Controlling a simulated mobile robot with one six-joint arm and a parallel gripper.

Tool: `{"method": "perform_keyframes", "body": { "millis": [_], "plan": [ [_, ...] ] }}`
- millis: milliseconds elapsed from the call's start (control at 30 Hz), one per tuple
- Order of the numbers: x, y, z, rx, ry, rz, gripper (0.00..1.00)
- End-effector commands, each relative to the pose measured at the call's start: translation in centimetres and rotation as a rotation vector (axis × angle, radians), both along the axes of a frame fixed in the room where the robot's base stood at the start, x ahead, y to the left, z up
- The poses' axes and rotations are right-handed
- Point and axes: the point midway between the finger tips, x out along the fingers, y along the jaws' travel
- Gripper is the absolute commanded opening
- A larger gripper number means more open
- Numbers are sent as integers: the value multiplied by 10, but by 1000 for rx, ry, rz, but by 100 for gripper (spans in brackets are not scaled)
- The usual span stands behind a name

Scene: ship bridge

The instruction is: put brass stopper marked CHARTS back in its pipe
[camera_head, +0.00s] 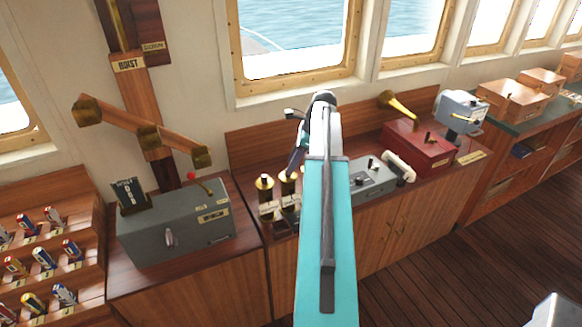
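Two brass voice-pipe tops stand side by side on the wooden counter. The left brass piece (265,184) is in clear view, with a pale label below it. The right brass piece (287,182) is partly covered by my arm. The lettering on both labels is too small to read, so I cannot tell which is CHARTS, or whether either piece is a stopper seated in a pipe. My gripper (294,164) is small and mostly hidden behind my turquoise arm, just above the right brass piece. I cannot see its fingers clearly, nor whether it touches or holds anything.
A grey metal box (175,228) with a red-knobbed lever stands left. Right of my arm are a grey panel (371,180), a white handset (399,167), a red box (415,150) with a brass horn and a grey-blue instrument (461,112). A flag rack (45,250) stands far left.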

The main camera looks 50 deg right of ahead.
Motion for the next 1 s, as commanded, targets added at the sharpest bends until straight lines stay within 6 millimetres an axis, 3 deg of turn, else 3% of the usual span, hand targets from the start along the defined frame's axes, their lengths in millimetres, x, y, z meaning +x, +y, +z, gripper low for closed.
{"method": "perform_keyframes", "body": {
  "millis": [1000],
  "plan": [
    [-33, -26, 100, -1, -1, -1, 39]
  ]
}}
